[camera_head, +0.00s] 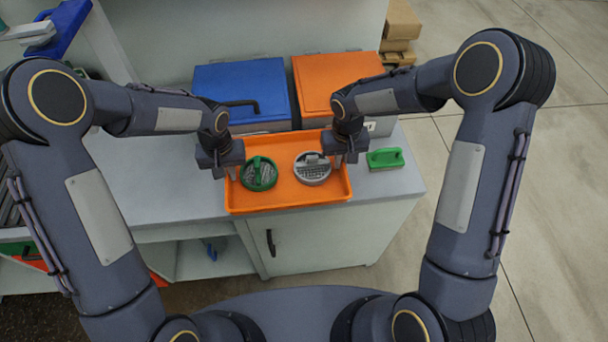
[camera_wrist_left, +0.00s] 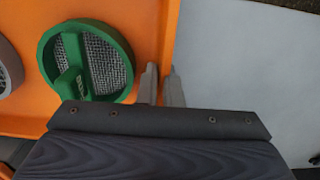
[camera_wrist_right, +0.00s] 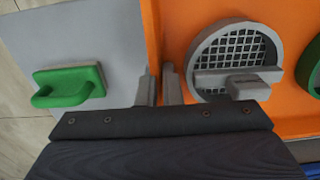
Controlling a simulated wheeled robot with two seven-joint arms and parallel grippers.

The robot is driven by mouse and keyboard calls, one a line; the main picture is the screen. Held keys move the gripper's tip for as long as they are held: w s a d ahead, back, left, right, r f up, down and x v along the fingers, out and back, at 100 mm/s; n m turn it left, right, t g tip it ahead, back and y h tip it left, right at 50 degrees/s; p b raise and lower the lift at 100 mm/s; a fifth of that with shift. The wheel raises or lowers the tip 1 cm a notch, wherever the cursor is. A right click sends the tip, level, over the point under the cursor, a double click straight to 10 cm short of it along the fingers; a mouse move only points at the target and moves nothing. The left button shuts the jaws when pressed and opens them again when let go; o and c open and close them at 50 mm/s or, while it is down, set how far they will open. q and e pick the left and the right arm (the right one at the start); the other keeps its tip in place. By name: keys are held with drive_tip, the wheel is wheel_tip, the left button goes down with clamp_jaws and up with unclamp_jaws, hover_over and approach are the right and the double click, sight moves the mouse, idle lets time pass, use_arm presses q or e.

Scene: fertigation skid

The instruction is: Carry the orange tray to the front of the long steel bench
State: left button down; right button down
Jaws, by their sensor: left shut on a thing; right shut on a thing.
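The orange tray (camera_head: 285,199) lies at the front edge of a grey-topped cabinet. It carries a green round mesh strainer (camera_head: 259,173) on the left and a grey one (camera_head: 312,168) on the right. My left gripper (camera_head: 231,172) is shut on the tray's left wall; its fingers straddle that wall beside the green strainer in the left wrist view (camera_wrist_left: 160,88). My right gripper (camera_head: 341,160) is shut on the tray's right wall, next to the grey strainer in the right wrist view (camera_wrist_right: 158,88). Whether the tray touches the worktop cannot be told.
A blue-lidded box (camera_head: 240,88) and an orange-lidded box (camera_head: 335,80) stand just behind the tray. A green-handled block (camera_head: 386,158) sits right of it. The worktop (camera_head: 160,180) is clear to the left. Open floor (camera_head: 500,150) lies to the right.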

sight(232, 183)
use_arm(q)
drive_tip(key=shift+d+f, duration=0.1)
use_arm(e)
drive_tip(key=shift+f, duration=0.1)
